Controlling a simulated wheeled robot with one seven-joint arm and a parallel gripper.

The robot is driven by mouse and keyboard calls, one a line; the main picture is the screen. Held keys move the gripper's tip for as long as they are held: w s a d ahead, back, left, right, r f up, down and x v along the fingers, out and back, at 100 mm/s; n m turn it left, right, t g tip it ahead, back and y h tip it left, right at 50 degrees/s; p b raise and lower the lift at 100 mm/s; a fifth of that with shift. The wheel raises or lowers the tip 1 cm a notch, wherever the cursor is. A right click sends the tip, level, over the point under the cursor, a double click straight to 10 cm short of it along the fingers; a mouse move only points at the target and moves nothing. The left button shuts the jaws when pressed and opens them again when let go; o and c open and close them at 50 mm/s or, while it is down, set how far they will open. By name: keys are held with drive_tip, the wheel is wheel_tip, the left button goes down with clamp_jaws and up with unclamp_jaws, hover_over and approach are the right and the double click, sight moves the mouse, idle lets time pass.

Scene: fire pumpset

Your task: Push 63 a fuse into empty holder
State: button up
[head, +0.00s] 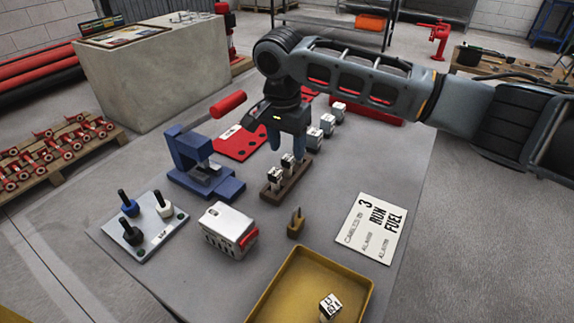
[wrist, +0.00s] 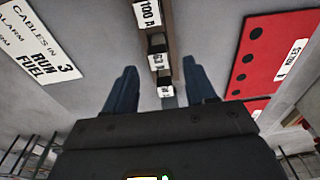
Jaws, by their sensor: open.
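My gripper (head: 287,144) is open and points down just above the far end of a brown fuse rack (head: 272,197). In the wrist view its two blue fingers (wrist: 160,68) stand apart on either side of the row. The rack holds black and white labelled fuses. The one marked 100 A (wrist: 148,13) is nearest the head camera. The one that seems to read 63 A (wrist: 157,61) comes after it, and it shows in the head view (head: 287,163). A third label (wrist: 166,91) lies between the fingers. White blocks (head: 314,137) stand behind the gripper; I cannot tell which holder is empty.
A white box (head: 228,228), brown block (head: 296,222), yellow tray (head: 270,291) and placard (head: 371,228) lie in front. A red panel (head: 240,143) lies behind. Bare tabletop shows right of the rack.

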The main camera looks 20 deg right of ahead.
sight(288, 158)
wheel_tip(288, 158, down, 5)
drive_tip(key=shift+d+r, duration=0.1)
drive_tip(key=shift+c, duration=0.2)
clamp_jaws()
idle(0.5)
